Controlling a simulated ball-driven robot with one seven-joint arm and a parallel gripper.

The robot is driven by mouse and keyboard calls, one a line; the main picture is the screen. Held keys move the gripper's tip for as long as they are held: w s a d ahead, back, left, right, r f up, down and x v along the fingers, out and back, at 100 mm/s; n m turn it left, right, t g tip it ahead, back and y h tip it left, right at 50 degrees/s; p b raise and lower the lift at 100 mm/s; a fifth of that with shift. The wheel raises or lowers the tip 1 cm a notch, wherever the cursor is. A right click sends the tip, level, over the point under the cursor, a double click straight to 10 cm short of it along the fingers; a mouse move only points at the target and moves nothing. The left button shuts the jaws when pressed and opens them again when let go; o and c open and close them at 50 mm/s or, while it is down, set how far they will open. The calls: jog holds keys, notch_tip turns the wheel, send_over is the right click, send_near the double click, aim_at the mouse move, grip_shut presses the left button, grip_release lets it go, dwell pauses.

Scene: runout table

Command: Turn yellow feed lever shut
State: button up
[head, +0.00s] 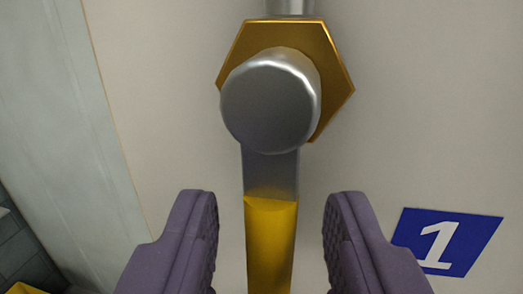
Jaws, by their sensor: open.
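The yellow feed lever (270,245) hangs down in the picture from a round grey metal hub (268,104). Its upper part is bare grey metal and its lower part is yellow; the lower end runs out of view. A brass hexagonal nut (331,70) sits behind the hub, with a grey pipe (290,6) above it. My gripper (271,225) is open, with one purple finger on each side of the lever. Gaps show between both fingers and the lever.
A blue sign with a white 1 (447,241) is on the pale wall (430,100), right of my gripper. A pale grey-green vertical panel (55,110) stands at the left. Dark tiling (25,235) and a bit of yellow show at the lower left.

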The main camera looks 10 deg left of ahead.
jog(key=shift+w+a+r, duration=0.1)
jog(key=shift+w+a, duration=0.1)
jog(key=shift+w, duration=0.7)
grip_shut()
